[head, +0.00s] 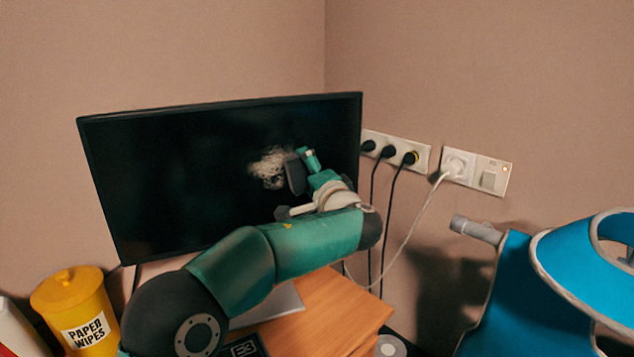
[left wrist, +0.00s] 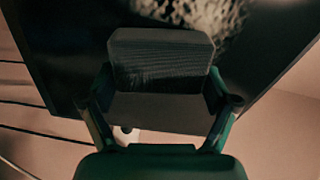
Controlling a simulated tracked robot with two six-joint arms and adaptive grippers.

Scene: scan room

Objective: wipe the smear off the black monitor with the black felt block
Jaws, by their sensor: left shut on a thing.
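The black monitor (head: 180,170) stands against the wall, its dark screen facing me. A pale, whitish smear (head: 268,167) is on the screen right of its middle; it also shows at the top of the left wrist view (left wrist: 195,12). My left gripper (head: 303,168) is shut on the black felt block (left wrist: 160,65). In the head view the block (head: 296,174) is at the right edge of the smear, hiding part of that area. Whether the block touches the screen I cannot tell. My right gripper is not in view.
A yellow paper wipes tub (head: 75,306) stands at the lower left. A wooden desk surface (head: 340,300) lies below the monitor. Sockets with dark plugs (head: 388,152) and a white plug (head: 456,166) are on the right wall, cables hanging. A blue object (head: 585,265) stands at the right.

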